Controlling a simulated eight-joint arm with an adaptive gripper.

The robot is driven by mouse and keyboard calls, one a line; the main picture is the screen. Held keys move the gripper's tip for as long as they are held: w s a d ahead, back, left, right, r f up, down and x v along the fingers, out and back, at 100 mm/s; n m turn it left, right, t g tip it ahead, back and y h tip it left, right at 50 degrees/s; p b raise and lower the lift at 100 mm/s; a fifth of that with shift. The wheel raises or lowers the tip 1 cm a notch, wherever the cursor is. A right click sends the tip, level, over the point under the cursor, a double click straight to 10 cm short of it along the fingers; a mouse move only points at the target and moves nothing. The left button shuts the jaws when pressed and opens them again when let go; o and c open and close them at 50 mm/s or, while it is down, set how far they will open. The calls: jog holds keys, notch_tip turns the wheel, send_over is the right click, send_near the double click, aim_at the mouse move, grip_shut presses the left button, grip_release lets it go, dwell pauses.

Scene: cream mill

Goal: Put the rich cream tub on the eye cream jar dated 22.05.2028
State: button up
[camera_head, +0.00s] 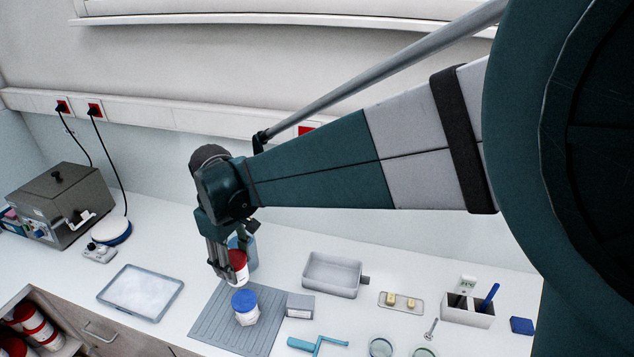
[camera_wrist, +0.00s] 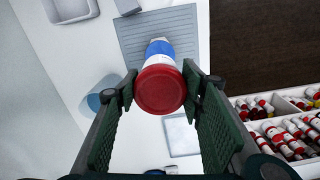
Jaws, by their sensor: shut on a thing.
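My gripper (camera_head: 235,262) is shut on a white tub with a red lid (camera_head: 239,268), taken to be the rich cream tub. In the wrist view its red lid (camera_wrist: 159,92) faces the camera between the two fingers. A white jar with a blue lid (camera_head: 245,304) stands on the grey ribbed mat (camera_head: 212,324). In the wrist view the blue-lidded jar (camera_wrist: 160,49) shows just beyond the tub, partly hidden by it. The tub is above and a little behind the jar in the head view; whether they touch I cannot tell. No label or date is readable.
A blue container (camera_head: 249,250) stands behind my gripper. A grey box (camera_head: 300,305), a metal tray (camera_head: 332,273) and a teal tool (camera_head: 318,344) lie to the right. A flat tray (camera_head: 141,291) lies left. Open drawers of bottles (camera_wrist: 285,130) are at the counter front.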

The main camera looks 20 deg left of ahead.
aim_at(239, 276)
dwell(0.3)
jog(key=shift+f, duration=2.95)
jog(key=shift+f, duration=0.1)
jog(key=shift+f, duration=2)
jog(key=shift+f, duration=0.15)
jog(key=o, duration=0.9)
jog(key=shift+r+p, duration=0.25)
jog(key=shift+p, duration=0.05)
notch_tip(239, 276, up, 12)
jog(key=shift+f, duration=0.1)
